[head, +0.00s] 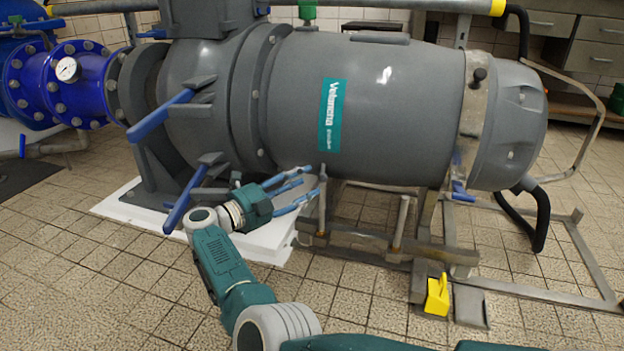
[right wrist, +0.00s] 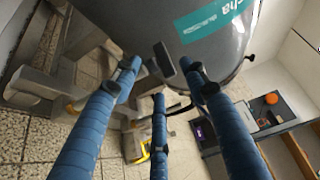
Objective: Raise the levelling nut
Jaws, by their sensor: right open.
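My right gripper (head: 308,184) is open, its blue fingers spread below the grey pump body (head: 390,105). Its fingertips are close to the top of an upright metal post (head: 322,208) on the support frame; I cannot tell whether they touch it. A second, similar post (head: 400,224) stands to the right. I cannot clearly make out the levelling nut on either post. In the right wrist view the gripper (right wrist: 160,78) has three separated fingers, with a small dark grey piece (right wrist: 163,60) beyond them under the pump. My left gripper is not in view.
Blue levers (head: 160,115) stick out from the pump's left side. A white plinth (head: 265,246) lies under my right gripper. A yellow block (head: 437,295) stands by the frame (head: 380,249). Tiled floor is clear at the front left.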

